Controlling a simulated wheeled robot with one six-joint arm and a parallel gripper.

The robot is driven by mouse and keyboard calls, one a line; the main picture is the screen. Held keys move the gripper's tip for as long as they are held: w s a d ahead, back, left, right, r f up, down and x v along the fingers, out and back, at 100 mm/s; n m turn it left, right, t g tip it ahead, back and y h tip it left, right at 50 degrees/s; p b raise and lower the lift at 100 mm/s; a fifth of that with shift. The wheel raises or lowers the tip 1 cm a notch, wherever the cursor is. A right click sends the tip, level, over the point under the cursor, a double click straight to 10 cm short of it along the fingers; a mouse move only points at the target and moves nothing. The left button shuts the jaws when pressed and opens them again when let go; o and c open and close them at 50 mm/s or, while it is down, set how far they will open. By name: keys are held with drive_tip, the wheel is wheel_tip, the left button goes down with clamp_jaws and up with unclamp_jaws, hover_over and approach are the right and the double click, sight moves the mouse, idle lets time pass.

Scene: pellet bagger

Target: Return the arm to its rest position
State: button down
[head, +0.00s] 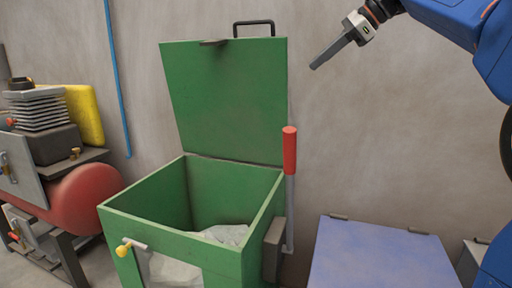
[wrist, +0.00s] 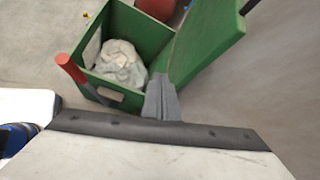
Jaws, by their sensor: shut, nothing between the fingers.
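My gripper (head: 315,66) is at the upper right of the head view, in the air to the right of the raised green lid (head: 228,100). Its fingers are together and hold nothing. In the wrist view the shut fingers (wrist: 161,80) point toward the green bin (wrist: 138,30), apart from it. My blue arm (head: 450,18) reaches in from the right edge. The bin (head: 185,245) stands open, with a whitish bag (head: 225,234) inside. A lever with a red grip (head: 290,150) stands upright at the bin's right side.
A red tank machine (head: 85,195) with a yellow part (head: 85,112) stands at the left. A blue-topped box (head: 380,255) is at the lower right. A blue pipe (head: 117,80) runs down the wall. The wall space right of the lid is clear around the gripper.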

drive_tip(key=s+d+f+n+h, duration=0.2)
drive_tip(key=s+d+f+n, duration=0.2)
drive_tip(key=s+f, duration=0.7)
drive_tip(key=s+d+f+n+h, duration=0.3)
drive_tip(key=s+f+n, duration=0.5)
drive_tip(key=f, duration=1.2)
drive_tip(key=s+d+f+n+h, duration=0.3)
drive_tip(key=s+f+n, duration=0.3)
drive_tip(key=s+f, duration=0.9)
drive_tip(key=shift+s+d+f+n, duration=0.25)
drive_tip(key=shift+s+d+n, duration=0.1)
drive_tip(key=shift+d, duration=0.45)
drive_tip(key=shift+a, duration=0.1)
